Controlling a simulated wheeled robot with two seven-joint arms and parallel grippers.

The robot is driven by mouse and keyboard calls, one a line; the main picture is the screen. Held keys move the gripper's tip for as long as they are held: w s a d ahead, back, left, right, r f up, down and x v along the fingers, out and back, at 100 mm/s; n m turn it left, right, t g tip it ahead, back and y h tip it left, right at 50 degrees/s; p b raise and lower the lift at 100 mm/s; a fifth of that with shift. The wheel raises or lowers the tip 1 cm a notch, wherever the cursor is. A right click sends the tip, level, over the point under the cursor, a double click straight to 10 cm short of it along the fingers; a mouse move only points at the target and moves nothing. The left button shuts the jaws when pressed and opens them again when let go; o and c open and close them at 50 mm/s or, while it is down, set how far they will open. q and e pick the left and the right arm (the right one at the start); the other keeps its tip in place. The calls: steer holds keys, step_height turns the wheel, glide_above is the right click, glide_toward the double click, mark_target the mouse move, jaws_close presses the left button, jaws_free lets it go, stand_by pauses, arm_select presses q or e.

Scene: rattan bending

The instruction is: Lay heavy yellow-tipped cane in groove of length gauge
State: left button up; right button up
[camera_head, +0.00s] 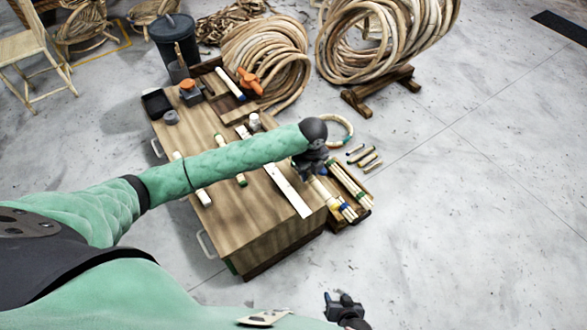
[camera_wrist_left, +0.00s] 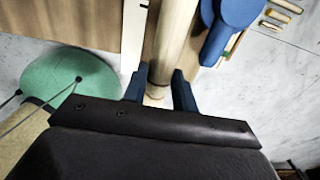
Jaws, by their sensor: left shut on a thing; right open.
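My left gripper (camera_head: 312,168) is above the right end of the wooden bench. In the left wrist view its dark fingers (camera_wrist_left: 160,88) are shut on a thick pale cane (camera_wrist_left: 176,40), which runs away toward the top of the picture. My right gripper (camera_head: 343,303) is open and empty, low in the head view, away from the bench. A long pale strip (camera_head: 287,190) lies on the bench; it also shows beside the cane in the wrist view (camera_wrist_left: 135,40). I cannot tell whether it is the length gauge, and no groove is clear.
The bench (camera_head: 255,215) carries several short canes, an orange clamp (camera_head: 249,80) and a dark tray (camera_head: 157,103). Short pieces (camera_head: 366,158) lie on the floor. Rattan coils (camera_head: 268,60) stand behind. Floor at right is clear.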

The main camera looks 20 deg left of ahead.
arm_select(q)
glide_above(295, 177)
step_height(295, 177, down, 5)
steer(key=shift+r, duration=0.1)
steer(key=shift+f, duration=1.95)
steer(key=shift+f, duration=0.1)
steer(key=o, duration=1)
